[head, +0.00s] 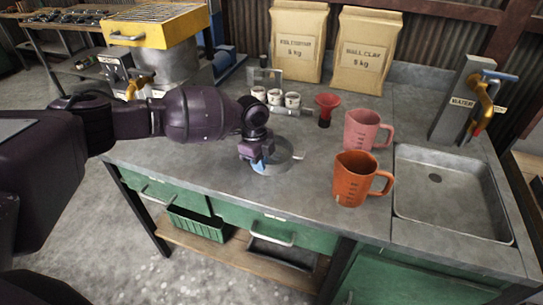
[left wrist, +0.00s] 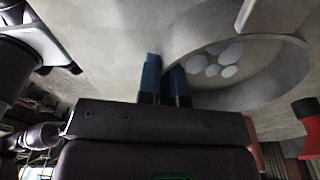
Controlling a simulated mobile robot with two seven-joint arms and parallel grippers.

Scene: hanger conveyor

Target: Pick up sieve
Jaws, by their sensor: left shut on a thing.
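The sieve (head: 290,163) is a low grey round ring on the workbench, left of the orange jug. In the left wrist view, the sieve (left wrist: 284,78) shows its curved wall and several round light holes in its bottom. My left gripper (head: 261,165) points down at the sieve's near left side and hides part of it. In the left wrist view, the blue fingers of this gripper (left wrist: 164,80) are close together on the sieve's rim. The sieve appears to be at bench level; I cannot tell whether it touches the bench. My right gripper is out of view.
An orange jug (head: 356,184) and a pink jug (head: 359,131) stand right of the sieve, before the sink (head: 449,178). Bags (head: 367,55) line the wall. The bench front is clear.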

